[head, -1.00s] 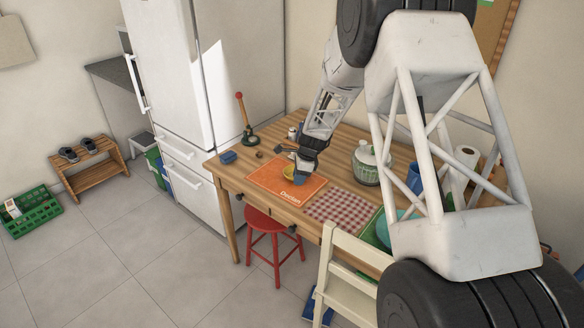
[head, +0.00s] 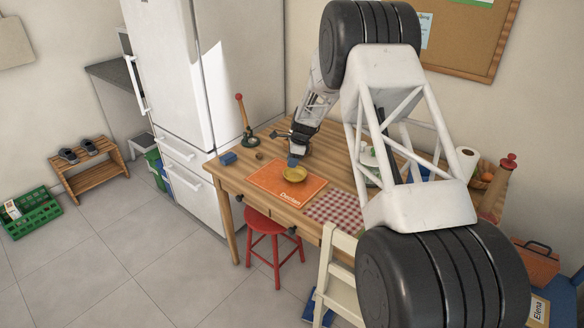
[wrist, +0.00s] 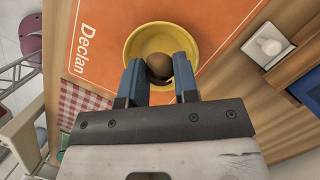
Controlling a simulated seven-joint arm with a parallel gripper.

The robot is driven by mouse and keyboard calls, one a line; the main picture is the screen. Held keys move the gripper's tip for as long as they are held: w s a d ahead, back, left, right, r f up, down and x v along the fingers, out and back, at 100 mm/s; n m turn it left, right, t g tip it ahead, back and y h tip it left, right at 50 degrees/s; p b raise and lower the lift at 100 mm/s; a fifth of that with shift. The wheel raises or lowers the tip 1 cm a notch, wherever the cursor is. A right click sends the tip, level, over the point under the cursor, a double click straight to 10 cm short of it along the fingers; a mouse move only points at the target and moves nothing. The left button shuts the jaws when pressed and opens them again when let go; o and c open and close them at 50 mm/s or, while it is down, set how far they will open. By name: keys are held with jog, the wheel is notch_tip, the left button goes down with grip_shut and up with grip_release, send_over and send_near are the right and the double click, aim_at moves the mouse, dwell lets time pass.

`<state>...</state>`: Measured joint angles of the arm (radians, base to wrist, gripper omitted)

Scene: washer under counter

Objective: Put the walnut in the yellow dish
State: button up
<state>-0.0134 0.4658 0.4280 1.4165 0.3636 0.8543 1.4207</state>
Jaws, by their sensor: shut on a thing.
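The yellow dish (head: 294,176) sits on the orange mat (head: 268,178) on the wooden table. My gripper (head: 292,162) is at the dish's far side in the head view, just above it. In the wrist view my gripper (wrist: 159,76) has its blue fingers shut on a brown walnut (wrist: 158,63). The walnut shows against the inside of the yellow dish (wrist: 133,47), within its rim in that view. I cannot tell whether the walnut touches the dish bottom. The near part of the dish is hidden by the fingers.
A small blue block (head: 228,158) and a small brown round thing (head: 259,155) lie to the left on the table. A red-knobbed stand (head: 243,118) is behind them. A checked cloth (head: 334,207) lies right of the mat. A red stool (head: 270,240) stands in front.

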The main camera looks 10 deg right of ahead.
aim_at(292, 176)
jog(key=shift+w, duration=0.4)
jog(key=shift+f, duration=0.1)
jog(key=shift+f, duration=1.7)
jog(key=shift+f, duration=0.45)
jog(key=shift+f, duration=0.2)
jog(key=o, duration=0.6)
jog(key=shift+s, duration=0.1)
